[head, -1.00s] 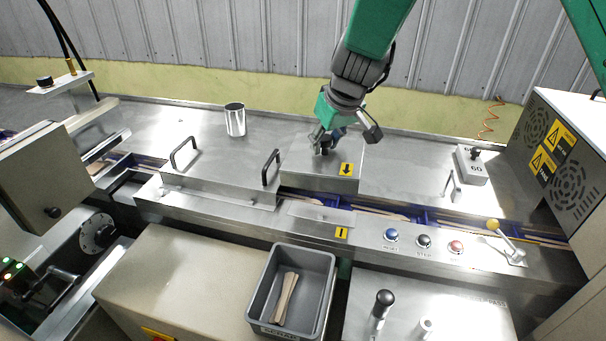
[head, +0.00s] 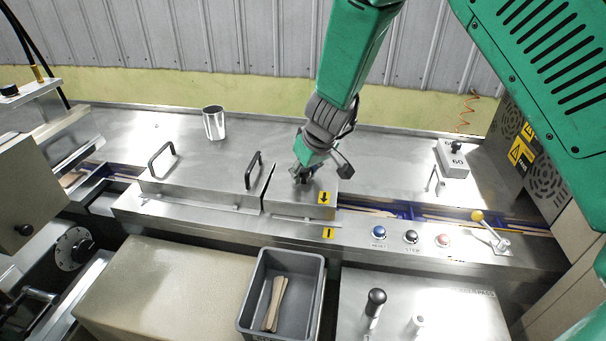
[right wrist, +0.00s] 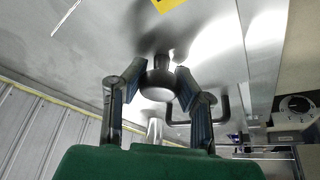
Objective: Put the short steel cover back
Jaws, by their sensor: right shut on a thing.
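The short steel cover (head: 292,198) carries a yellow arrow label and lies over the channel, right of the long steel cover (head: 205,185), with a thin dark gap between them. My right gripper (head: 303,176) is over the short cover, shut on its round knob. In the right wrist view, the knob (right wrist: 157,84) sits between the two fingers, with the cover's steel face behind it. The cover's front edge lies close to the front ledge, its arrow nearly in line with the yellow label (head: 328,233) there. Whether it rests fully flat, I cannot tell. My left gripper is not in view.
The long cover has two black handles. A steel can (head: 213,124) stands behind it. A grey bin (head: 246,303) with wooden sticks stands in front. Buttons (head: 411,237) and a yellow-knobbed lever (head: 478,216) are to the right, beside the open blue channel (head: 400,212).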

